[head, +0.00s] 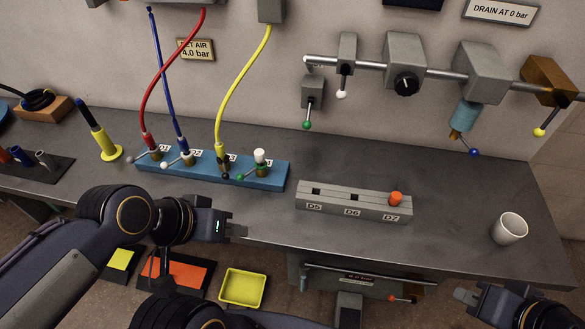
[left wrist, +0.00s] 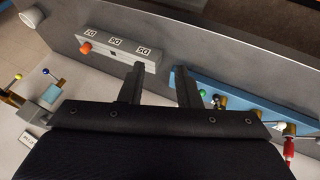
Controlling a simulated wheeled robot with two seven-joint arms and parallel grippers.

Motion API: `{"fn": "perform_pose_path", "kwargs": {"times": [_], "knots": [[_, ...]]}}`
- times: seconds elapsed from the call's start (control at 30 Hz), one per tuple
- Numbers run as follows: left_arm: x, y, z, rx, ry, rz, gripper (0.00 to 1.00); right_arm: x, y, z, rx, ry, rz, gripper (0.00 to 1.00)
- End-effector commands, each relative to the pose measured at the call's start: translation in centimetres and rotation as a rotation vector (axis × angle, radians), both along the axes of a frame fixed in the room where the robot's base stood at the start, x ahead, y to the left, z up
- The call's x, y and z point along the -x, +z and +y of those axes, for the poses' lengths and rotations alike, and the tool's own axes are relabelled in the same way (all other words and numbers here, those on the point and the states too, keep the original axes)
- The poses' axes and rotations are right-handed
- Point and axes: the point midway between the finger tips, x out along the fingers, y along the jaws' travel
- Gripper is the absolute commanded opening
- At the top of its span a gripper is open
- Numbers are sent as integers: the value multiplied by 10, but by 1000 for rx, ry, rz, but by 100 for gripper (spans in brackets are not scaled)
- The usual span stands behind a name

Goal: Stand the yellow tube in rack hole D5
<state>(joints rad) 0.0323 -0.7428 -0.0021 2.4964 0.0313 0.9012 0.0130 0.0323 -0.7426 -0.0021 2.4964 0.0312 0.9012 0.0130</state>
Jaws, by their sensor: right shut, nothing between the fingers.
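The grey rack (head: 353,212) has holes D5, D6 and D7. D5 and D6 look empty; an orange piece (head: 396,198) stands in D7. The rack also shows in the left wrist view (left wrist: 152,68). My left gripper (head: 237,231) is open and empty, left of the rack at the bench's front edge. Its fingers (left wrist: 160,85) stand apart. My right gripper (head: 464,294) is shut and empty at the lower right.
A blue manifold (head: 275,176) with red, blue and yellow hoses and small levers stands behind my left gripper. A white cup (head: 509,228) stands at the right. A wall rail (head: 436,72) carries valves. A yellow tray (head: 242,288) is below the bench.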

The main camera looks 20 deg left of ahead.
Motion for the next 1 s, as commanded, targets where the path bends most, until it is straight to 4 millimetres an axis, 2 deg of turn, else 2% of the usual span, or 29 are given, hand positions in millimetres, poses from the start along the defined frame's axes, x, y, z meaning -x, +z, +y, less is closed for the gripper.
{"fn": "perform_pose_path", "kwargs": {"times": [0.03, 0.1, 0.17, 0.27, 0.37, 0.5, 0.6, 0.7, 0.8, 1.0], "knots": [[0, -1, 0, 0, 0, -1, 37, 0, -1, 0, 0, 0, 0, 0], [-5, -6, 1, -4, 6, -17, 46, 0, -6, 0, 0, 0, 0, 0], [-16, -15, 4, -12, 18, -51, 46, 0, -17, 0, 0, 0, 0, 0], [-48, -38, 14, -45, 60, -165, 46, 0, -45, 0, 0, 0, 0, 0], [-91, -64, 33, -105, 122, -330, 46, 0, -81, 0, 0, 0, 0, 0], [-143, -90, 67, -226, 223, -576, 46, 0, -129, 0, 0, 0, 0, 0], [-167, -103, 94, -326, 297, -731, 46, 0, -158, 0, 0, 0, 0, 0], [-180, -111, 115, -419, 362, -854, 46, 0, -179, 0, 0, 0, 0, 0], [-185, -112, 130, -490, 410, -941, 46, 0, -192, 0, 0, 0, 0, 0], [-192, -108, 143, -551, 450, -1010, 46, 0, -197, 0, 0, 0, 0, 0]]}}
